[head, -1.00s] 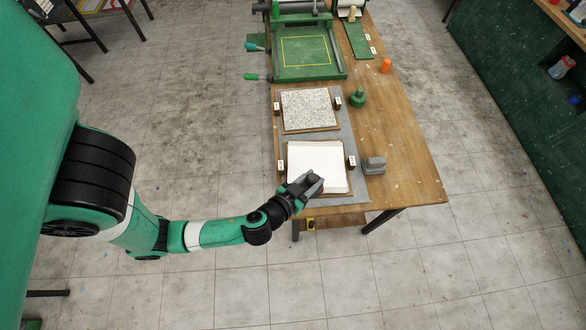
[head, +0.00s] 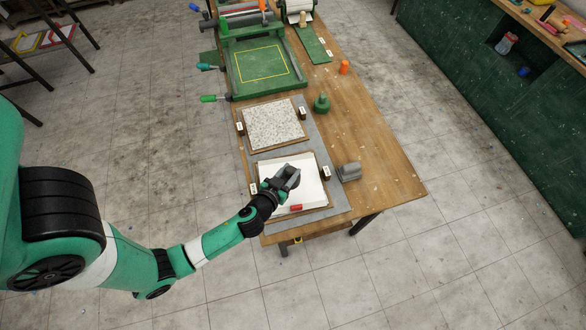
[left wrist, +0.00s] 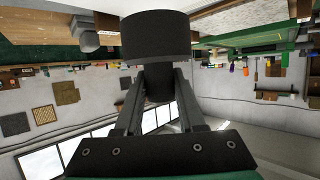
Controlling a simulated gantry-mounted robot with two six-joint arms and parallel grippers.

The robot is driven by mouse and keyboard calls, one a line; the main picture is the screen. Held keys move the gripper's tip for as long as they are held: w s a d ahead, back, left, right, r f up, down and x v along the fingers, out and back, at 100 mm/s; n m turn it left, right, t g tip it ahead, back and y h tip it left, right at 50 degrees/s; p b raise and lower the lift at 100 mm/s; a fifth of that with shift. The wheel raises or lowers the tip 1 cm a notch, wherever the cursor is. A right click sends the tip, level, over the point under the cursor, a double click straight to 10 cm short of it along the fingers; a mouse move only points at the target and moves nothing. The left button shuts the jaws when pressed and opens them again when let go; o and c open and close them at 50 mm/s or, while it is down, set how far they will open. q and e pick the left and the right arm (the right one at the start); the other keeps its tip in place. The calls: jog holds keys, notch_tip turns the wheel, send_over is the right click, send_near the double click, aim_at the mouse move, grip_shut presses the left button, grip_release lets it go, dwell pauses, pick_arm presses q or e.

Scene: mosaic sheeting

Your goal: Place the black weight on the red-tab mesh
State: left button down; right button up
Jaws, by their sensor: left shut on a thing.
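My left gripper (head: 287,177) is over the white sheet nearest the table's front end. In the left wrist view it (left wrist: 157,85) is shut on the narrow neck of the black weight (left wrist: 155,38), a wide dark cylinder. In the head view the weight is hard to tell from the dark gripper. The red-tab mesh (head: 311,189) is this white sheet on a brown-edged board; its red tab (head: 296,207) shows at the near edge. The gripper covers part of the sheet. I cannot tell the weight's height above it. My right gripper is not in view.
A speckled mosaic sheet (head: 272,125) lies behind on the same grey mat (head: 335,207). Small dark labelled blocks stand beside both sheets. A grey block (head: 350,172) and a green knobbed weight (head: 321,103) stand to the right. The table's right side is mostly clear.

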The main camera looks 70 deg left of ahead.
aim_at(291, 175)
pick_arm(q)
jog(key=shift+w+a+f, duration=0.3)
jog(key=shift+a+f, duration=0.15)
jog(key=shift+f+b, duration=0.35)
jog(key=shift+f, duration=0.1)
jog(key=f+b, duration=0.2)
jog(key=f, duration=0.1)
jog(key=shift+w+a, duration=0.2)
jog(key=shift+a, duration=0.2)
jog(key=shift+d+f, duration=0.15)
jog(key=shift+f, duration=0.05)
jog(key=shift+s+d+r, duration=0.1)
jog(key=shift+b, duration=0.3)
jog(key=c, duration=0.5)
grip_release()
